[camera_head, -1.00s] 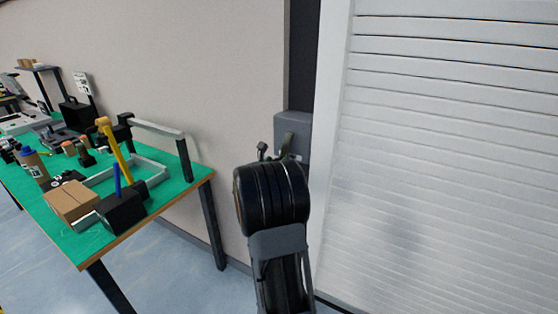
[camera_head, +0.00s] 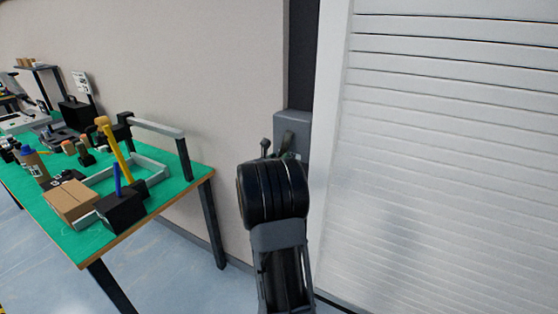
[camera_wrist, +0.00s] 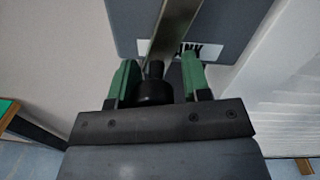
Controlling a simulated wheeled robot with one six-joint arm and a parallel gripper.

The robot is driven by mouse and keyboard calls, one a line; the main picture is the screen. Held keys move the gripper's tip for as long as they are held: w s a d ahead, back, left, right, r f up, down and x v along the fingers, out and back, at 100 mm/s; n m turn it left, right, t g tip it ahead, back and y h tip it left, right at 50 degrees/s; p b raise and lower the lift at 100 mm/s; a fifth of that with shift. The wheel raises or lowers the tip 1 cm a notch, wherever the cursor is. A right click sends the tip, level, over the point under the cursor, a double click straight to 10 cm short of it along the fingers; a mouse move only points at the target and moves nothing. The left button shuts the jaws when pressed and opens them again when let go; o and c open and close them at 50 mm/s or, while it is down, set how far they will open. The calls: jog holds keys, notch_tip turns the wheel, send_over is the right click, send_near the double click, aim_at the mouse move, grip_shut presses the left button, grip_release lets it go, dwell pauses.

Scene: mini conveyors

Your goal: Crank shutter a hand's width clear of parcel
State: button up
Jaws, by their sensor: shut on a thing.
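The white slatted shutter (camera_head: 450,150) fills the right of the head view; it also shows at the right edge of the wrist view (camera_wrist: 285,75). The grey crank box (camera_head: 291,123) is on the dark post beside it. In the wrist view, the metal crank arm (camera_wrist: 175,28) crosses the box's partly covered label. My gripper (camera_wrist: 156,72) is shut on the black crank knob (camera_wrist: 155,88), with a green finger on each side.
A green-topped table (camera_head: 100,245) stands at left with a cardboard box (camera_head: 70,201), a black block (camera_head: 122,211) holding a blue stick, a yellow-handled tool (camera_head: 117,152) and other items. Bare wall and floor lie between the table and the crank.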

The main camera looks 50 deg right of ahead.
jog(key=c, duration=0.3)
jog(key=shift+w, duration=0.1)
grip_shut()
jog(key=shift+w+a+f+b, duration=0.1)
jog(key=shift+b, duration=0.25)
jog(key=w+m+b, duration=0.1)
jog(key=b, duration=0.1)
jog(key=w+r+m+b, duration=0.1)
jog(key=m+b, duration=0.1)
jog(key=w+a+r+m+b, duration=0.1)
jog(key=m+b, duration=0.1)
jog(key=b, duration=0.1)
jog(key=shift+w, duration=0.2)
jog(key=shift+w+r+m+b, duration=0.35)
jog(key=shift+r+m+b, duration=0.35)
jog(key=shift+m, duration=0.2)
